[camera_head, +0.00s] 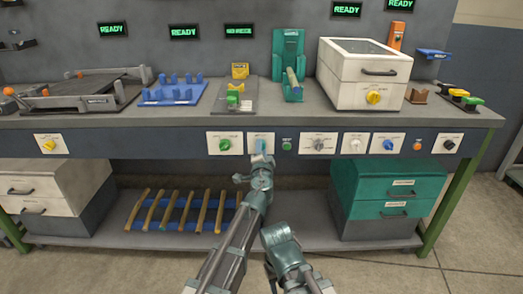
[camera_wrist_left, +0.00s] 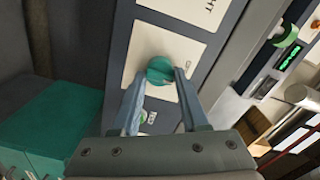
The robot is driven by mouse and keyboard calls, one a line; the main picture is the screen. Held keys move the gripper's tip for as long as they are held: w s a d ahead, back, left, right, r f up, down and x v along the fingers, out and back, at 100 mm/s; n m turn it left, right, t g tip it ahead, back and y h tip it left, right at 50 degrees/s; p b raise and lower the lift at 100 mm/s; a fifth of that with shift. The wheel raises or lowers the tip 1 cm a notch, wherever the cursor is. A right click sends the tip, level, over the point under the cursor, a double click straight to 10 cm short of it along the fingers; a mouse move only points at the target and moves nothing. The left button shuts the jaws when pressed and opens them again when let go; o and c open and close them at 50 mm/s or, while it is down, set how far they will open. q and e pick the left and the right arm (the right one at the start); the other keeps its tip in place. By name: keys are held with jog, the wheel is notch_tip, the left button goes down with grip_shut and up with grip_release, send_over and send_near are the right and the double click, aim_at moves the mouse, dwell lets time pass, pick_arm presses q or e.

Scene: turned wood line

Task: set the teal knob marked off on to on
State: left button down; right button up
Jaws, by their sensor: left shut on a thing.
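The teal knob (camera_wrist_left: 160,70) sits on a white plate on the front panel of the bench. In the left wrist view, it lies between the two fingertips of my left gripper (camera_wrist_left: 161,77), which is shut on it. In the head view, my left gripper (camera_head: 261,155) reaches up to this plate (camera_head: 251,137) and covers most of the knob. The plate's marks are too small or hidden to read, so I cannot tell the knob's setting. Part of my right arm shows low in the head view, but I cannot make out its gripper.
A green knob (camera_head: 224,144) is close on the left, and a small green button (camera_head: 286,144) close on the right. Further right are a grey knob (camera_head: 319,144), a white knob (camera_head: 355,145) and a blue knob (camera_head: 388,145). Teal drawers (camera_head: 387,190) stand below.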

pick_arm(q)
jog(key=shift+m, duration=2)
jog(key=shift+s, duration=0.1)
pick_arm(e)
jog(key=shift+f, duration=0.1)
pick_arm(q)
jog(key=shift+c, duration=2.1)
grip_release()
jog(key=shift+s, duration=0.1)
